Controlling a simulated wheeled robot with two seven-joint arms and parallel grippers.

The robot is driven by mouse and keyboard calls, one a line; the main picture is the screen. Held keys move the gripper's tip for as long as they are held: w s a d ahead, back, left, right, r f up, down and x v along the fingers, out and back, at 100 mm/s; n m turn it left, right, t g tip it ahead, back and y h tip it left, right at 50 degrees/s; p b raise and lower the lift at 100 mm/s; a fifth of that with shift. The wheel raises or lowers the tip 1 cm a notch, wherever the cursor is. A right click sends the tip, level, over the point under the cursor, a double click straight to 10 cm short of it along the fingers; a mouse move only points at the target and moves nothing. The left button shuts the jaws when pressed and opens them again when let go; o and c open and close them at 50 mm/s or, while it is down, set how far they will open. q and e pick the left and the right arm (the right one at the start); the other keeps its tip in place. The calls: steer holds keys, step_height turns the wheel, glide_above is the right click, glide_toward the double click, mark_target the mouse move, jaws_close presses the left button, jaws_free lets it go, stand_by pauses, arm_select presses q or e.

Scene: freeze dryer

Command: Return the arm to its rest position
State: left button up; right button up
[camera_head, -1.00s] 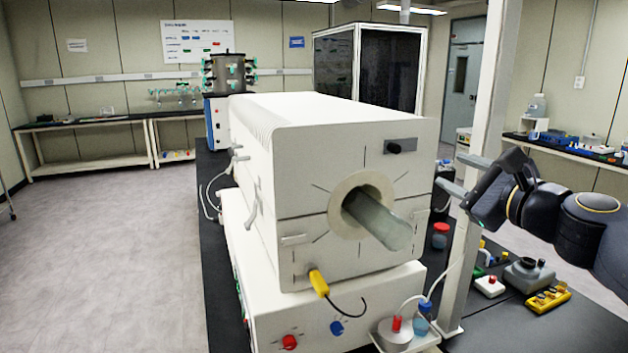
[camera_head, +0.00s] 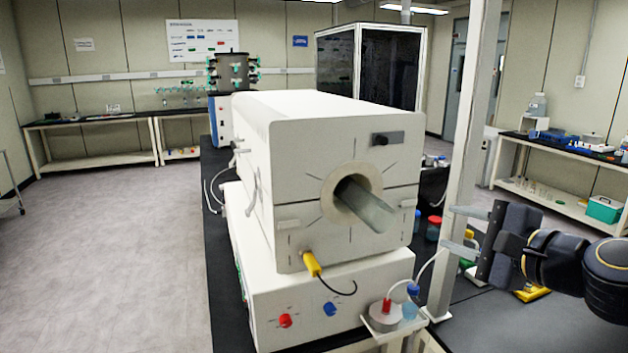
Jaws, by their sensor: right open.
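My right gripper (camera_head: 463,228) shows at the right of the head view, with its arm coming in from the right edge. Its two pale fingers point left, apart from each other, with nothing between them. It is close to the upright metal post (camera_head: 461,170), over the right part of the black bench. My left gripper is not in view.
A white tube furnace (camera_head: 300,170) with a glass tube (camera_head: 365,204) sticking out stands on the black bench (camera_head: 213,180). A small tray (camera_head: 372,329) holds bottles in front. A yellow device (camera_head: 533,293) is partly hidden under my arm. Floor at left is clear.

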steer(key=s+a+f+n+g+h, duration=0.2)
steer(key=s+f+n+g, duration=0.6)
steer(key=s+f+n, duration=0.7)
steer(key=s+f+h, duration=0.1)
steer(key=s+f, duration=0.7)
steer(key=f, duration=0.3)
steer(key=shift+g, duration=0.3)
